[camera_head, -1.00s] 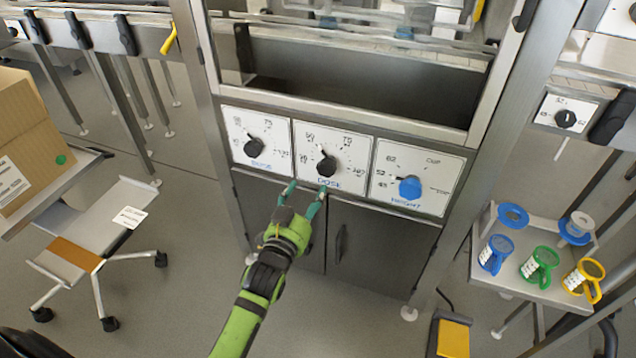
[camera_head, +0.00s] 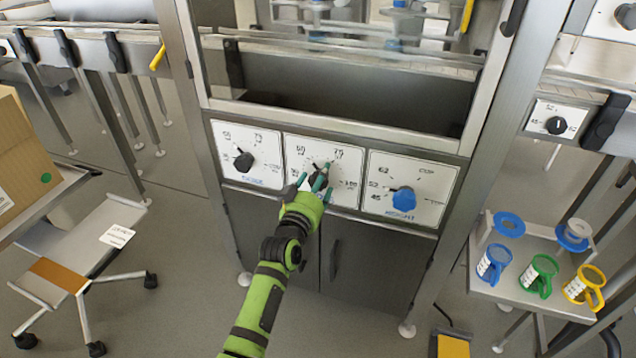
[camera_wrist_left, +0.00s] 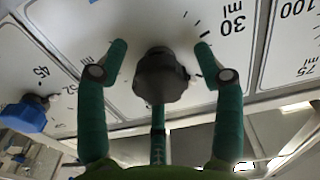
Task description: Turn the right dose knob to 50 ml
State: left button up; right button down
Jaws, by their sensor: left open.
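The right dose knob (camera_head: 320,167) is black and sits on the middle white dial panel, partly hidden by my fingers in the head view. In the left wrist view the black knob (camera_wrist_left: 160,76) is in the middle, between the two teal upper fingertips, with a gap on each side. A third finger points at it from below. My left gripper (camera_head: 312,181) is open around the knob, and its fingers (camera_wrist_left: 160,47) do not appear to touch it. A "30 ml" mark shows beside the knob, upside down. I cannot tell the knob's exact setting. My right gripper is not in view.
The left dose knob (camera_head: 244,162) is on the panel to the left. The blue height knob (camera_head: 404,199) is on the panel to the right. Dark cabinet doors are below. A side table (camera_head: 510,284) with coloured cups stands at the right.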

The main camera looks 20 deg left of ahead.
pick_arm(q)
jog(key=c, duration=1.2)
jog(key=shift+o, duration=0.2)
jog(key=shift+r+n+p, duration=0.15)
jog(key=shift+n+p, duration=0.15)
jog(key=shift+p, duration=0.05)
jog(key=shift+n, duration=0.5)
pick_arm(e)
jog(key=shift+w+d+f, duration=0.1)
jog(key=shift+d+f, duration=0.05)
pick_arm(q)
jog(key=o, duration=1.2)
jog(key=shift+c, duration=0.2)
jog(key=s, duration=1.2)
jog(key=shift+a, duration=0.15)
